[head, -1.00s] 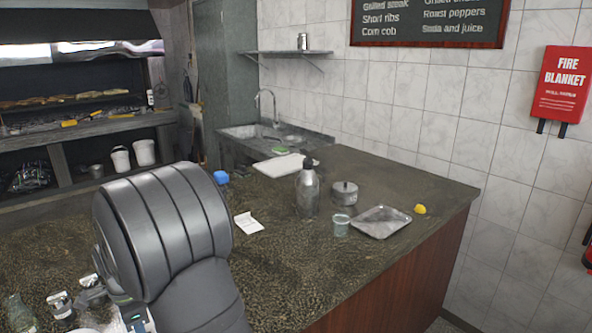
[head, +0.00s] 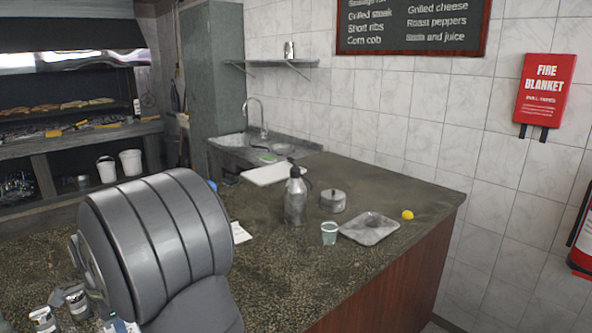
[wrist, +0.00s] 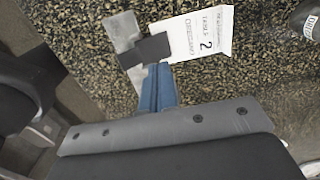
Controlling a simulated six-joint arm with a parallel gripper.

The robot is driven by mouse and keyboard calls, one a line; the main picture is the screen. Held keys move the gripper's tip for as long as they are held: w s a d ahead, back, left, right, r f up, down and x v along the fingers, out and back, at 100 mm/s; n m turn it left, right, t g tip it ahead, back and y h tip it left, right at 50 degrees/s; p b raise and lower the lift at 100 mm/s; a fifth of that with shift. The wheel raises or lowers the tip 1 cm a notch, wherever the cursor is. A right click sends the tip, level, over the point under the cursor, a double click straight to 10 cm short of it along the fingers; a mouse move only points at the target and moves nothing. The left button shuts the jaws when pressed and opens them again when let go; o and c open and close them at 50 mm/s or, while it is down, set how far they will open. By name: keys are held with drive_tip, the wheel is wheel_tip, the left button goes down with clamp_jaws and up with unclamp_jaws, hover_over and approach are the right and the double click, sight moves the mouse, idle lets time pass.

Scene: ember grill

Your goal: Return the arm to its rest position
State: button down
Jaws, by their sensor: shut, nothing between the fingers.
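My gripper (wrist: 148,52) shows in the wrist view, shut and empty. Its blue finger part ends in a dark tip over the speckled counter. A white printed card (wrist: 208,36) marked "2" lies beside the tip; I cannot tell the gap between them. In the head view my large grey arm links fill the lower left and hide the gripper. The card (head: 240,233) lies just right of my arm there.
On the counter (head: 300,265) stand a bottle (head: 295,203), a lidded pot (head: 333,201), a small cup (head: 329,233), a metal tray (head: 370,229) and a yellow lemon-like item (head: 407,215). Jars (head: 44,319) stand near my arm at lower left. The counter's front right is clear.

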wheel_tip(320, 180, down, 4)
drive_tip(key=shift+f, duration=0.2)
wheel_tip(320, 180, up, 7)
drive_tip(key=w+d+f+n+t+h, duration=0.15)
drive_tip(key=w+h, duration=0.35)
drive_tip(key=w, duration=1.6)
drive_tip(key=w+d+r, duration=0.1)
drive_tip(key=d+r, duration=0.2)
drive_tip(key=d, duration=0.3)
drive_tip(key=shift+d, duration=0.2)
drive_tip(key=shift+m, duration=0.25)
drive_tip(key=s+a+f, duration=0.1)
drive_tip(key=a+f, duration=0.2)
drive_tip(key=a, duration=0.3)
drive_tip(key=s+a+y, duration=0.2)
drive_tip(key=s+y, duration=0.1)
drive_tip(key=s, duration=0.9)
drive_tip(key=shift+r+g, duration=0.35)
drive_tip(key=shift+r, duration=0.1)
